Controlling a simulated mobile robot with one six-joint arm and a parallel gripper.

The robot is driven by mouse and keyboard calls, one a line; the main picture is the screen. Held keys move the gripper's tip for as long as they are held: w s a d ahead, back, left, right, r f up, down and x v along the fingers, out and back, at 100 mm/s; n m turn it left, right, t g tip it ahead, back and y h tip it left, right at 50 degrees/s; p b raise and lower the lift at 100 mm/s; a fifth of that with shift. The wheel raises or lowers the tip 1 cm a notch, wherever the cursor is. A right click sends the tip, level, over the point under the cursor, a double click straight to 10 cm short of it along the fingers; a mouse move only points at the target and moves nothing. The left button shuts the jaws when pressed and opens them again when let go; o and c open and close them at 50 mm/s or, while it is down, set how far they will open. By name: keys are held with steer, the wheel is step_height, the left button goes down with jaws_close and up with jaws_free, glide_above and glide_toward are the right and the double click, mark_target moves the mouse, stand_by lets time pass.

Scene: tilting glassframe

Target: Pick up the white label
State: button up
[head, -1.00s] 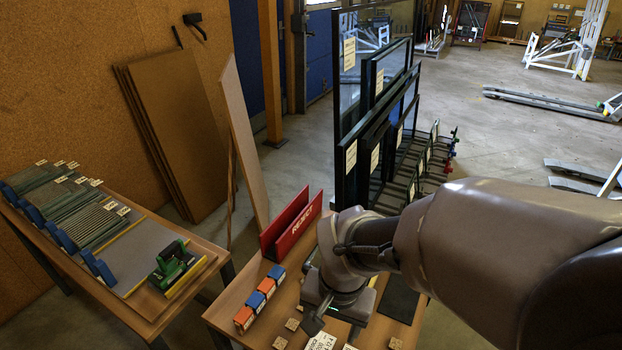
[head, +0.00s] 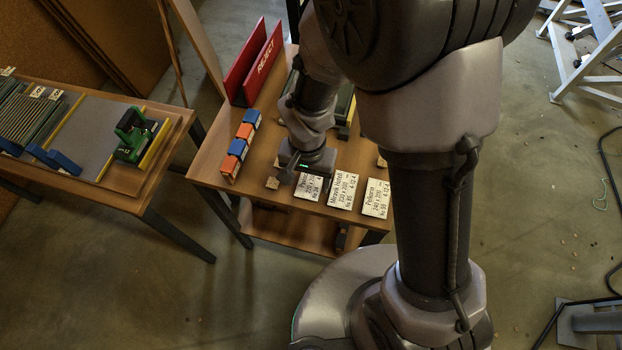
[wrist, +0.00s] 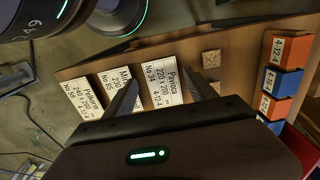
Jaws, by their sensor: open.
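Three white labels with black print lie side by side on the wooden table: the "Pavlica" label (head: 309,188), a middle one (head: 343,191) and the "Pelikarin"-like one (head: 376,198). In the wrist view the Pavlica label (wrist: 164,82) shows between the two fingers of my gripper (wrist: 162,80). The left finger partly covers the middle label (wrist: 115,75); the third label (wrist: 82,98) lies farther left. My gripper is open and empty, pointing down over the Pavlica label. The head view shows it (head: 297,174) at that label's upper left edge; its height above is unclear.
A row of orange and blue blocks (head: 240,145) stands left of the gripper. Small wooden cubes (head: 272,183) lie near the labels. A red REJECT rack (head: 255,65) stands at the back. A side table (head: 165,185) with a green tool is at left.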

mark_target(308, 190)
steer(key=shift+f+b, duration=0.4)
steer(key=shift+f, duration=1.2)
steer(key=shift+w+f+b, duration=0.1)
steer(key=shift+f+b, duration=0.15)
steer(key=shift+b, duration=0.1)
steer(key=shift+c, duration=0.4)
steer(key=c, duration=1)
